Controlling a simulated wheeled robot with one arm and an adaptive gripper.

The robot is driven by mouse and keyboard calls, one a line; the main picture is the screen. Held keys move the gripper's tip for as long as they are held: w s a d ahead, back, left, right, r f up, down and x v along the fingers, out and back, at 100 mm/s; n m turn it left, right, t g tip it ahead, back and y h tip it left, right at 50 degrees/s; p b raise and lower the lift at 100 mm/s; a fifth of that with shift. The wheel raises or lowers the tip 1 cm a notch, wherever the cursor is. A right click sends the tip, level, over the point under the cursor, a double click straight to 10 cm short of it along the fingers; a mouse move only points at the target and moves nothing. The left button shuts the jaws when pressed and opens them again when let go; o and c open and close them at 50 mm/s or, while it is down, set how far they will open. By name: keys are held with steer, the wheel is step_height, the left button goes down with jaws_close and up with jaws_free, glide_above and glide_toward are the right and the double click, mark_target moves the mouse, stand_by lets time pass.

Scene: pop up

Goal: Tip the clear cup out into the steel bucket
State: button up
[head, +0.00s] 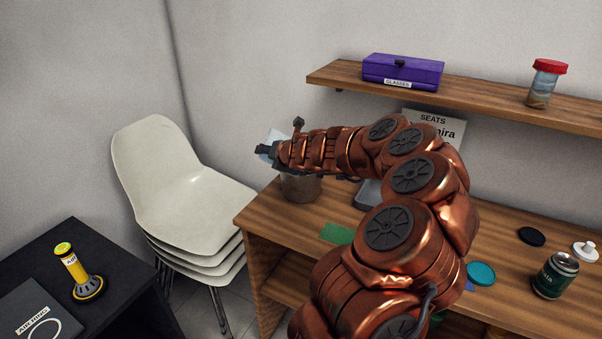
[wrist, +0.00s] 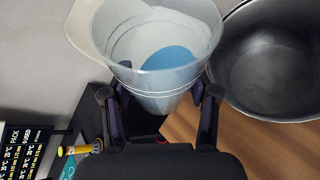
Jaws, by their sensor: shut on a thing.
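The clear cup (wrist: 128,42) is held between the two fingers of my gripper (wrist: 161,100) in the wrist view. Its open mouth shows, with something blue inside; I cannot tell whether it is liquid or solid. In the head view only a pale bit of the cup (head: 271,140) shows past the gripper (head: 268,151), so its tilt is unclear there. The steel bucket (wrist: 268,72) is right beside the cup in the wrist view, and its visible interior looks empty. In the head view the bucket (head: 300,188) stands at the desk's left end, partly hidden under my arm.
Stacked white chairs (head: 178,180) stand left of the wooden desk (head: 345,218). A shelf (head: 470,93) above bears a purple box (head: 403,72) and a red-lidded jar (head: 545,84). A dark green can (head: 556,276) and loose lids lie at the desk's right. A black table (head: 120,290) holds a yellow torch-like thing (head: 76,268).

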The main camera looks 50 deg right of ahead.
steer(key=shift+s+d+r+p, duration=0.1)
steer(key=shift+d+r+p, duration=0.15)
steer(key=shift+r+p, duration=0.05)
steer(key=shift+f+m+t+y+p, duration=0.3)
steer(key=shift+f+m+y, duration=0.1)
steer(key=shift+m+y, duration=0.25)
steer(key=shift+a+f+m+t+y+b, duration=0.1)
steer(key=shift+f+m+t+y+b, duration=0.15)
steer(key=shift+m+y, duration=0.3)
steer(key=shift+f+m+t+y+b, duration=0.15)
steer(key=shift+f+m+y, duration=0.2)
steer(key=shift+m, duration=0.35)
steer(key=shift+a+r, duration=0.1)
steer(key=shift+r, duration=0.1)
steer(key=shift+f+m+y, duration=0.1)
steer(key=shift+m+y, duration=0.25)
steer(key=shift+m, duration=0.15)
stand_by(5.1)
